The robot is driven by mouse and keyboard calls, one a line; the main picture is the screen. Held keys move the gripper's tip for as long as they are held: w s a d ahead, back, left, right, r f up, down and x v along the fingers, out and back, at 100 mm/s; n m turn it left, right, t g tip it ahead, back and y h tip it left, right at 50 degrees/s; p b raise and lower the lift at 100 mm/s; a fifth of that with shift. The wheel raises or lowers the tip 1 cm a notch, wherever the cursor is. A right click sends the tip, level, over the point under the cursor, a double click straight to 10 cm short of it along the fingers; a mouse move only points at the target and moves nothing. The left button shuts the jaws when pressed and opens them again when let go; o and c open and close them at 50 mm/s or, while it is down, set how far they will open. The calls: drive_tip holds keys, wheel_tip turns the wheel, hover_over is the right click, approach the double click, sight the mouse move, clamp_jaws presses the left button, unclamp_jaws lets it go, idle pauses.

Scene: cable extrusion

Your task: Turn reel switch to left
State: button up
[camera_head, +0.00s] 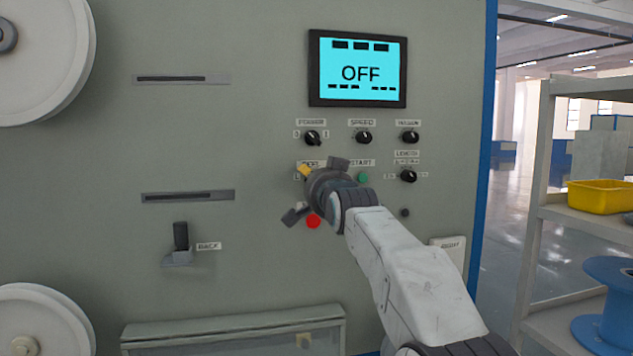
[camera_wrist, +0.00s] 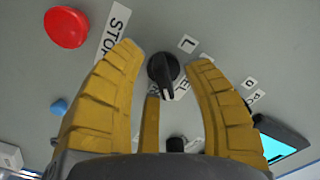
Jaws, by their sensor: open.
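The reel switch is a black rotary knob (camera_wrist: 163,68) in the wrist view, with a small "L" label beside it and other labels partly covered. I see gaps between the fingers and the knob, and cannot tell how deep the tips reach. In the head view my gripper (camera_head: 303,190) is at the panel, below the power knob and above the red button. It hides the reel switch there and covers part of its label.
The red stop button (camera_head: 313,222) is just below my gripper, and the green start button (camera_head: 362,178) is at its right. Power (camera_head: 312,138), speed (camera_head: 364,137) and another knob (camera_head: 410,137) are above. The screen (camera_head: 357,69) reads OFF. A shelf (camera_head: 548,213) stands right.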

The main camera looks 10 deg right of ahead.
drive_tip(key=shift+o, duration=0.3)
clamp_jaws()
idle(0.3)
